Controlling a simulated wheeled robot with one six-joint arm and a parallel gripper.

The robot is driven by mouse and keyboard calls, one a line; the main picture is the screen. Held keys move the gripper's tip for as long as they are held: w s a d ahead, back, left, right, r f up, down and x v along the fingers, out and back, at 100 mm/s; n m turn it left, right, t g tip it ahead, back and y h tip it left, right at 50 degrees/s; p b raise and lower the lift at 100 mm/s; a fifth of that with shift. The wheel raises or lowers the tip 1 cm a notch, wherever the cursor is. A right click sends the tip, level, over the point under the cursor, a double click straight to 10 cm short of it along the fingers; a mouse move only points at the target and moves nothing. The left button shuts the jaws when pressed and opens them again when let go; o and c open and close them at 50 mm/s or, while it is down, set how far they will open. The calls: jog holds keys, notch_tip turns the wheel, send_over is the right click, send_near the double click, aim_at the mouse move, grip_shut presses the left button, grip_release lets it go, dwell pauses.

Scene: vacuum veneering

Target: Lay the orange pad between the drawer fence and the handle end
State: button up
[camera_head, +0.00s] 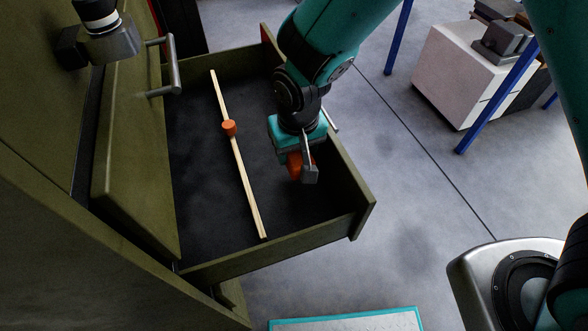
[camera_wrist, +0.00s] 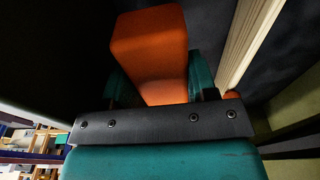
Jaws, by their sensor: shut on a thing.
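My gripper (camera_head: 300,168) is shut on the orange pad (camera_head: 293,162), inside the open drawer's outline near its handle end. In the wrist view the pad (camera_wrist: 150,50) is a long orange block between the teal fingers. The drawer fence (camera_head: 240,165) is a pale wooden strip lying along the dark drawer floor, left of my gripper; it also shows in the wrist view (camera_wrist: 243,38). The drawer's handle end (camera_head: 350,185) is the green panel right of my gripper. Its handle (camera_head: 331,120) is partly hidden by my arm. I cannot tell whether the pad touches the floor.
A small round orange piece (camera_head: 229,128) sits at the fence's middle. Dark drawer floor (camera_head: 195,190) is bare left of the fence. The drawer's near wall (camera_head: 280,250) is a raised green edge. A white cabinet (camera_head: 455,75) stands at the upper right.

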aim_at(298, 153)
notch_tip(298, 153, down, 8)
jog(key=shift+r, duration=0.25)
jog(key=shift+f, duration=0.15)
jog(key=o, duration=0.9)
jog(key=r, duration=0.4)
jog(key=s+r, duration=0.1)
jog(key=r, duration=0.7)
jog(key=shift+s+d+r, duration=0.15)
jog(key=shift+s, duration=0.05)
